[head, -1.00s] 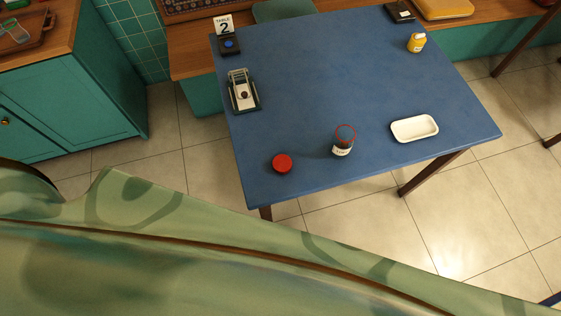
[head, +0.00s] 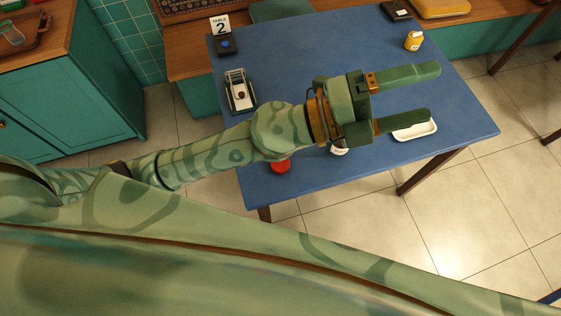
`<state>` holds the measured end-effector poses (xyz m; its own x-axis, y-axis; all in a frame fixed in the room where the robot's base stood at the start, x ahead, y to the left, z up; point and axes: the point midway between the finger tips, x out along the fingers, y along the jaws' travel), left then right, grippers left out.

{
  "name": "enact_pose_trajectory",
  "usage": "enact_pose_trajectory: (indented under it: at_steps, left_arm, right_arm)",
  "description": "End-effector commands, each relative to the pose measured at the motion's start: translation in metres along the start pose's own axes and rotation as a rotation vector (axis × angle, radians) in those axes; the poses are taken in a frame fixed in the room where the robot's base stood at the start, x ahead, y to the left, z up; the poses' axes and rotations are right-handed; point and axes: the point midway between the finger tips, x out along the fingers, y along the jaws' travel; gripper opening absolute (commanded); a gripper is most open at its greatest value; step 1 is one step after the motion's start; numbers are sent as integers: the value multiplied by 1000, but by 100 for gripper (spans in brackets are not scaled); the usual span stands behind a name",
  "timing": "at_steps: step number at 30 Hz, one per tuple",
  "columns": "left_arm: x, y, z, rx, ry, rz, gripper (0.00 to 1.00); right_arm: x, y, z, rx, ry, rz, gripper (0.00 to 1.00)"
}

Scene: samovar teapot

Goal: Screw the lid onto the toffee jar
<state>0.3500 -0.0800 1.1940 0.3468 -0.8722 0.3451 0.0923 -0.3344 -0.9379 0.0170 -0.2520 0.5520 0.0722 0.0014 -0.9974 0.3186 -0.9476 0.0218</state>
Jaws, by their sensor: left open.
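The red lid (head: 281,167) lies near the front left of the blue table (head: 330,185), partly hidden under my left forearm. The toffee jar (head: 340,150) stands to its right; my left gripper covers most of it and only a bit of its white label shows. My left gripper (head: 434,92) is open and empty, reaching over the table with its fingers pointing right. Its fingertips are past the jar, and it looks above the table rather than touching anything. My right gripper is not in view.
A white dish (head: 427,130) sits partly behind the lower finger. A yellow bottle (head: 413,41) stands at the back right. A metal device on a dark base (head: 240,91) and a table number sign (head: 220,26) are at the left.

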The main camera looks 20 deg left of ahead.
Motion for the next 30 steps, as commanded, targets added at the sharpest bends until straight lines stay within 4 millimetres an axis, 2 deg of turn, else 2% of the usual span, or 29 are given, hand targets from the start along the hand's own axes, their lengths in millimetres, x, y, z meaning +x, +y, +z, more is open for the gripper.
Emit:
enact_pose_trajectory:
  at_steps: [1,2,3,4,5,6,8,9,12,16,20,30]
  left_arm:
    - [3,31,-29,89,216,139,77]
    - [-3,55,-43,135,339,244,77]
    - [-19,88,-52,195,483,403,77]
    - [-36,113,-53,237,573,534,77]
    - [-56,136,-47,276,645,672,77]
    - [-86,162,-31,324,714,860,77]
    - [-131,186,5,382,761,1133,77]
    - [-158,193,29,408,763,1289,77]
    - [-207,194,81,453,718,1585,77]
    - [-240,183,120,477,643,1795,77]
    - [-251,178,132,480,614,1859,77]
    - [-252,184,130,478,618,1856,77]
  right_arm:
    - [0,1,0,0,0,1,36]
    - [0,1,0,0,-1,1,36]
    - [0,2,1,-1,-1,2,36]
    - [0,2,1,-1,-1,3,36]
    - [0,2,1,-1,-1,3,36]
    - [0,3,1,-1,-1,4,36]
    - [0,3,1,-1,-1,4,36]
    - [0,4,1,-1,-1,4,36]
    - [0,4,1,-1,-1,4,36]
    - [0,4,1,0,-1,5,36]
    - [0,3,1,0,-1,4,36]
    - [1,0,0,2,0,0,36]
